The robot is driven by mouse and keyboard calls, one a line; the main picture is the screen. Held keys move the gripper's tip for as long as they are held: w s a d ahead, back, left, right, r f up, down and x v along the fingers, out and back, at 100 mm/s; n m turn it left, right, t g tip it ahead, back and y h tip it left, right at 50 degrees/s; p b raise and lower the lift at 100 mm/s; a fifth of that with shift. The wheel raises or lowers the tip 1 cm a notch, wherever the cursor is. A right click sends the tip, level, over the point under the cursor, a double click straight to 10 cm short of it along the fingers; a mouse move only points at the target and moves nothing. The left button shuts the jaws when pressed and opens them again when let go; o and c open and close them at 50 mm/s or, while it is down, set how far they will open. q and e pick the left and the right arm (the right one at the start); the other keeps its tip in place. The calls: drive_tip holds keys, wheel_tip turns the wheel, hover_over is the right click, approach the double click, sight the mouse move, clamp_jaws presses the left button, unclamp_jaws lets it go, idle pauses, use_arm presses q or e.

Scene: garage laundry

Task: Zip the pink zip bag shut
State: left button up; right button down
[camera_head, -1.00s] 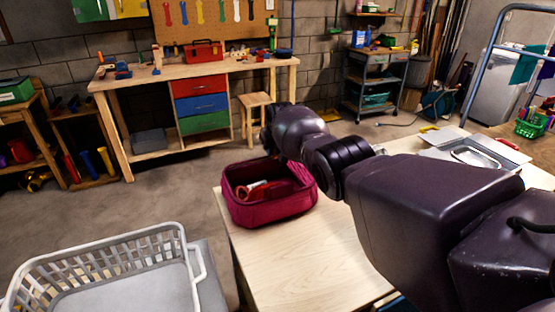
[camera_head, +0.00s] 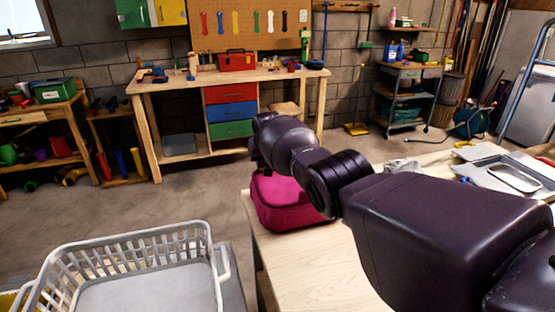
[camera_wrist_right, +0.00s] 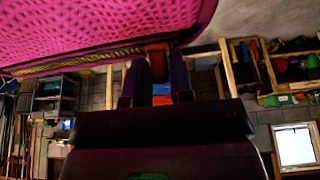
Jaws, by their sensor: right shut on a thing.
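The pink zip bag (camera_head: 285,208) stands on the near wooden table in the head view. My right arm covers its top and right part, so its opening and inside are hidden there. In the right wrist view the bag's quilted pink side (camera_wrist_right: 100,28) fills the upper left, with a dark and yellow toothed edge (camera_wrist_right: 90,62) along it. My right gripper (camera_wrist_right: 156,62) is at the end of that edge. Its fingers are closed on a small orange-red piece (camera_wrist_right: 157,47), which looks like the zip pull. My left gripper is out of view.
A white laundry basket (camera_head: 135,238) stands at the lower left. The table top (camera_head: 300,265) in front of the bag is bare. Metal trays (camera_head: 512,177) lie at the table's far right. A workbench (camera_head: 290,77) stands at the back.

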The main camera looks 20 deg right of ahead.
drive_tip(key=shift+w+a, duration=0.1)
drive_tip(key=shift+a, duration=0.5)
drive_tip(key=c, duration=1.1)
unclamp_jaws()
drive_tip(key=shift+r+p, duration=0.35)
drive_tip(key=shift+r, duration=0.1)
drive_tip(key=p+v, duration=0.4)
drive_tip(key=v, duration=0.1)
drive_tip(key=shift+s+p+v, duration=0.1)
drive_tip(key=shift+p+v, duration=0.15)
drive_tip(key=shift+v, duration=1)
drive_tip(key=shift+s+p+v, duration=0.15)
drive_tip(key=shift+p+v, duration=0.1)
drive_tip(key=shift+v, duration=0.95)
